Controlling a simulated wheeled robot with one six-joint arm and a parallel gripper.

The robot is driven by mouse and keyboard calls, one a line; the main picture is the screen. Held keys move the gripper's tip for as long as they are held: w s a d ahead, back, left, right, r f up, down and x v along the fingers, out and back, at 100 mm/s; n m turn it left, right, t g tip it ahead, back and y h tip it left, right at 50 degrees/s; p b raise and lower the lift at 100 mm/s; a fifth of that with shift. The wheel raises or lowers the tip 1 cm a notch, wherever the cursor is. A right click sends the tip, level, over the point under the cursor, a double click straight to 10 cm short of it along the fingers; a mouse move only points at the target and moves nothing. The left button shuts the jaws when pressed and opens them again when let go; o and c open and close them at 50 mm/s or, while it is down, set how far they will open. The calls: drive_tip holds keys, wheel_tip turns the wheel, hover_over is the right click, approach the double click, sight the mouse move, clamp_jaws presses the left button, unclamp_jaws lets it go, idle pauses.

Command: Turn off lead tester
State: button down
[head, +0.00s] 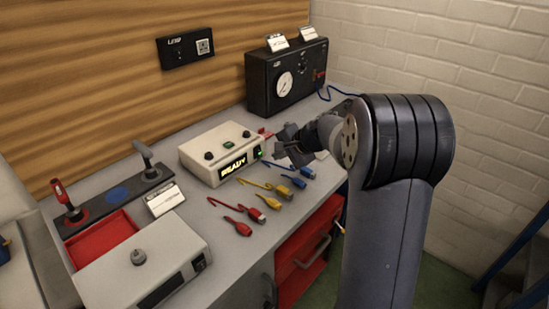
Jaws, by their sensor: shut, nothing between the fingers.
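The likely lead tester is a cream box (220,147) on the grey bench, near the middle of the head view. Its front has a lit yellow display reading "READY" (233,166) and a green-lit switch (257,152) at the right. Two dark round knobs or sockets sit on its top. My gripper (283,148) is shut and empty. In the picture it is just right of the box's green switch; I cannot tell the exact gap. My wrist hides part of the bench behind it.
Red (237,226), yellow (262,193) and blue (284,175) leads lie in front of the box. A black gauge unit (288,77) stands behind. A grey box with a knob (143,267) and a red tray (100,238) are at the left.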

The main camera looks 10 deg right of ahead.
drive_tip(key=v, duration=0.7)
drive_tip(key=shift+r, duration=0.35)
drive_tip(key=shift+a, duration=0.1)
